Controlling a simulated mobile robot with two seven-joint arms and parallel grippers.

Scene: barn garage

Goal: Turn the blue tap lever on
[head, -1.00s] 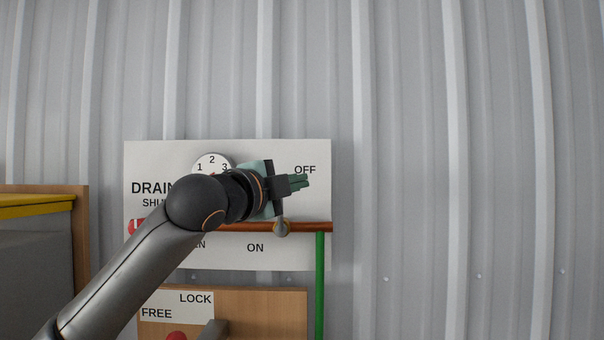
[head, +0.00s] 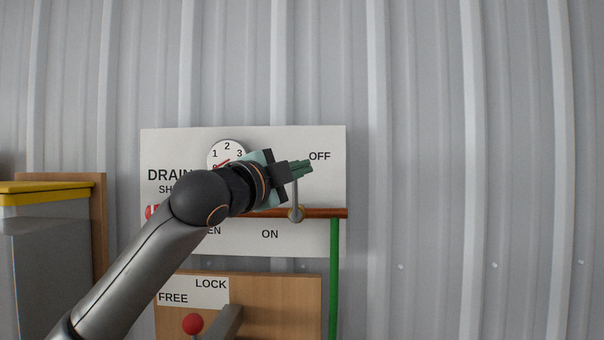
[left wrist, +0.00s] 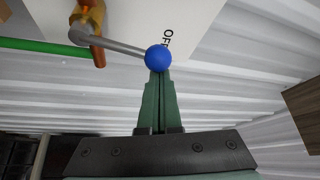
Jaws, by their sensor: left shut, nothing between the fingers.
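The tap lever is a grey rod (head: 295,194) that rises from its valve (head: 296,214) on a copper pipe, near the OFF label. In the left wrist view the rod (left wrist: 115,45) ends in a blue ball (left wrist: 158,58). In the head view my left gripper hides the ball. My left gripper (head: 308,167) is shut and empty, in front of the lever's upper end. In the left wrist view its green fingertips (left wrist: 159,75) are right at the ball; I cannot tell whether they touch it. My right gripper is not in view.
A white panel (head: 320,240) carries OFF, ON and DRAIN labels and a dial (head: 227,148). A green pipe (head: 334,280) runs down at the right. Below is a wooden board (head: 270,300) with a red-knobbed lever (head: 193,323). A yellow-topped grey bin (head: 40,250) stands left.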

